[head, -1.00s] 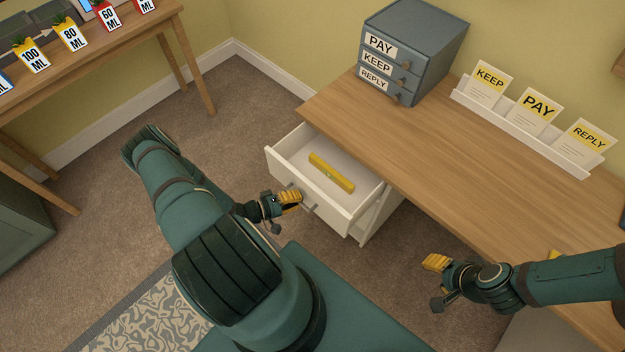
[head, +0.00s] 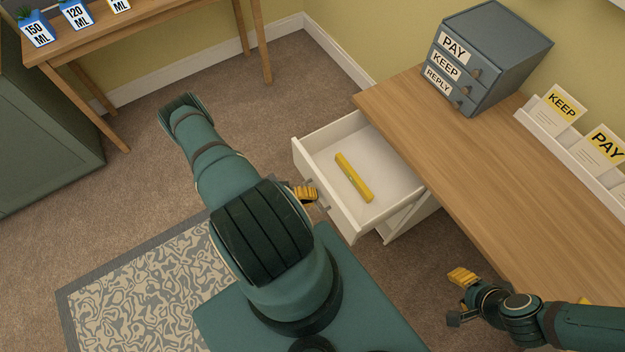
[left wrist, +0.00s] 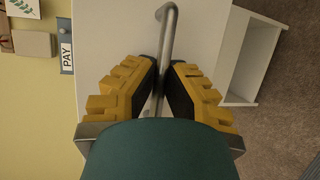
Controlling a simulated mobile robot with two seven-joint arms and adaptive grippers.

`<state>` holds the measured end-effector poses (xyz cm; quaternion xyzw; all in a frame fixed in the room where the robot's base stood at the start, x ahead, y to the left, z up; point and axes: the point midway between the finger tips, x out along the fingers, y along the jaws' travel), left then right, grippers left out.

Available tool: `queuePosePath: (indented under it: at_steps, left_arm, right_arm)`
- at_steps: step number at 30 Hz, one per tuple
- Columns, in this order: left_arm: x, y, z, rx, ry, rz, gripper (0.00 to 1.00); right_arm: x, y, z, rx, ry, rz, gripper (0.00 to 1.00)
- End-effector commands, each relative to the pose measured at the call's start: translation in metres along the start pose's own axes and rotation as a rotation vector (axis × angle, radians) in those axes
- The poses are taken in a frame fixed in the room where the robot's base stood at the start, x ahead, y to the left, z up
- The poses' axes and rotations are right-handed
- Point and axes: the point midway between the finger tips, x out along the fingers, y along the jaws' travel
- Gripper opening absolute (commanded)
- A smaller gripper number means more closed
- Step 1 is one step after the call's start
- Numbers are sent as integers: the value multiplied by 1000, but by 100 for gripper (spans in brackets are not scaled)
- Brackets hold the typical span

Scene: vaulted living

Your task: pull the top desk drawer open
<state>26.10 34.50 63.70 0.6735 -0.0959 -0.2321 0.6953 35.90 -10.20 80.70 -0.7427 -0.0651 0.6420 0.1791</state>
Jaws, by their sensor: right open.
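The white top desk drawer (head: 335,205) stands well open under the wooden desk, with a yellow bar-shaped object (head: 354,177) lying inside. My left gripper (head: 309,193) is at the drawer front, partly hidden by my left arm in the head view. In the left wrist view, its yellow-backed fingers (left wrist: 163,80) are closed around the grey metal drawer handle (left wrist: 168,35), one on each side. My right gripper (head: 459,298) is open and empty, low at the right beside the desk's front edge.
The wooden desk (head: 455,160) carries a grey labelled drawer unit (head: 490,60) and a white card rack (head: 570,150). A side table (head: 150,15) with labelled pots and a green cabinet (head: 45,130) stand left.

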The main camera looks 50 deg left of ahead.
Motion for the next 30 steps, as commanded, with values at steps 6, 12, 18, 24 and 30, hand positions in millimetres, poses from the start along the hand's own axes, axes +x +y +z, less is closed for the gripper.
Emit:
queuePosePath:
  at_steps: [6,12,18,24,30]
  left_arm:
    - [0,-1,1,-1,-2,-2,41]
    - [-1,0,0,-1,-1,-1,41]
    - [-21,-1,0,0,1,-4,41]
    - [-62,-1,0,-1,2,-4,41]
    - [-98,-1,0,-1,1,-4,41]
  right_arm:
    - [0,0,0,0,0,0,47]
    - [0,0,0,0,0,0,47]
    - [0,0,0,0,0,0,47]
    - [0,0,0,0,0,0,47]
    - [0,0,0,0,0,0,47]
